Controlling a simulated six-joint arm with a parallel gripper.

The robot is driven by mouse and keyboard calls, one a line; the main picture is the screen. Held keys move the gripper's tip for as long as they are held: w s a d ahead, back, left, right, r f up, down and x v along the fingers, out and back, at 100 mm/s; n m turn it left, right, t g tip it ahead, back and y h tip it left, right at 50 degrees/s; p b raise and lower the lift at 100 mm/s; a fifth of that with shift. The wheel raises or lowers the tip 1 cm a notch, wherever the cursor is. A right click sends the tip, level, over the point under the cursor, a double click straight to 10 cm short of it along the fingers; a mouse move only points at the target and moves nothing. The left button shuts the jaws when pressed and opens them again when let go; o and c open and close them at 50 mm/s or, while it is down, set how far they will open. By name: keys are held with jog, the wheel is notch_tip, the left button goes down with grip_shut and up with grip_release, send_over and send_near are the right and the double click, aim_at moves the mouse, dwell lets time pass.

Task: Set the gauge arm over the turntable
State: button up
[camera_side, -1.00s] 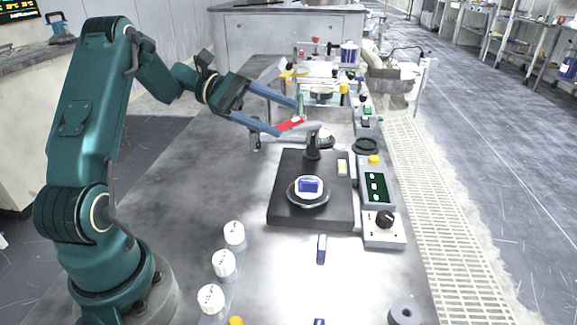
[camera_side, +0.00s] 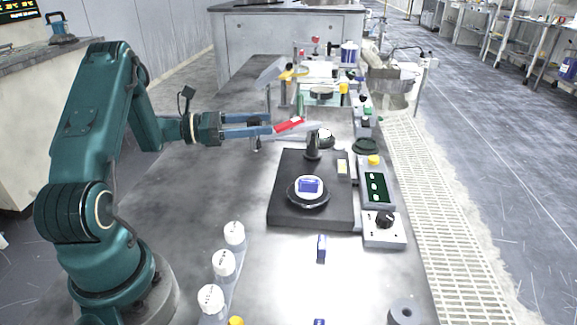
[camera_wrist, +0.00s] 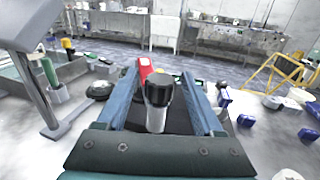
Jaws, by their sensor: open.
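The gauge arm (camera_side: 290,124), a bar with a red section and a grey end, sits on top of a black post (camera_side: 312,147) at the back of a dark square base. It points left, away from the turntable. The turntable (camera_side: 308,198), a round dark plate on that base, carries a white disc with a blue block (camera_side: 309,184). My gripper (camera_side: 271,124) is open and roughly level, its fingertips close to the red section's left end. In the wrist view, the red section (camera_wrist: 145,69) and a black-capped grey cylinder show between my fingers (camera_wrist: 160,74). I cannot tell whether they touch.
A control box with a green display (camera_side: 377,187) and a knob box (camera_side: 384,230) stand right of the base. A small blue block (camera_side: 321,248) lies in front. Clutter stands behind the gauge arm.

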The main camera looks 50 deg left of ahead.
aim_at(286, 127)
jog(key=shift+x, duration=1.15)
grip_shut()
dwell(0.6)
